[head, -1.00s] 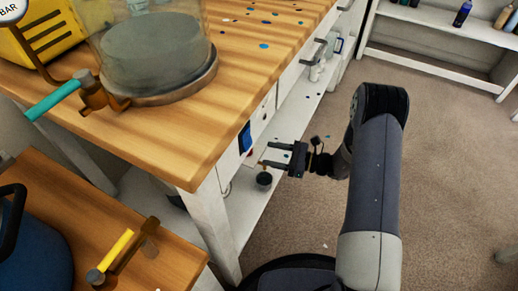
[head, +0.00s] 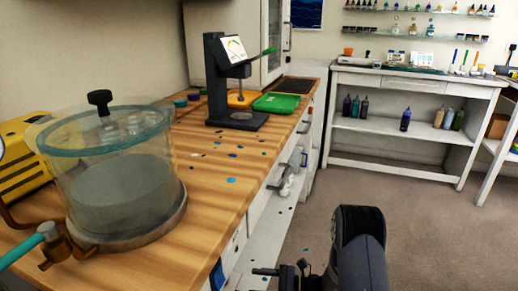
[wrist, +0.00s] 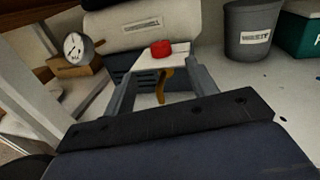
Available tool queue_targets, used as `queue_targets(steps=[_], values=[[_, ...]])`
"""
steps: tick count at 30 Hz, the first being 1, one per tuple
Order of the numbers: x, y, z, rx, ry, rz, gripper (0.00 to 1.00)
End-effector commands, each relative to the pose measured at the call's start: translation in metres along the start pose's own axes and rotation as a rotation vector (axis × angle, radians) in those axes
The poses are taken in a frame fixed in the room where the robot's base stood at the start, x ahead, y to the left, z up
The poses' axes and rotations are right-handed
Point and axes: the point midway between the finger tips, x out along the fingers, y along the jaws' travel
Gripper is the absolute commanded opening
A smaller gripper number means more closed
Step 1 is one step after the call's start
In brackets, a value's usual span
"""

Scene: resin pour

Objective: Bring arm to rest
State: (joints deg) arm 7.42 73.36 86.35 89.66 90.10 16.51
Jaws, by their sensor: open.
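My arm (head: 362,262) rises at the bottom of the head view, right of the wooden bench. My gripper (head: 256,280) is low in that view, beside the bench's white front, with part of it cut off by the frame edge. In the wrist view my gripper (wrist: 158,84) is open, its two grey fingers apart with nothing held between them. Beyond the fingers, a pale machine (wrist: 140,32) carries a red knob (wrist: 161,49). I cannot tell how far the fingers are from it.
A glass chamber (head: 112,180) stands on the wooden bench (head: 225,200), with a black press (head: 216,85) and green tray (head: 276,102) farther back. The wrist view shows a gauge (wrist: 76,46) and a grey bin (wrist: 250,35). Carpet (head: 440,215) to the right is clear.

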Motion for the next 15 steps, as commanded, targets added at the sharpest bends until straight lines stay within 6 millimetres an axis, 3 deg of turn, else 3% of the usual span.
queue_targets(steps=[15], values=[[0.096,0.002,-0.002,-0.001,-0.001,0.006,0.55]])
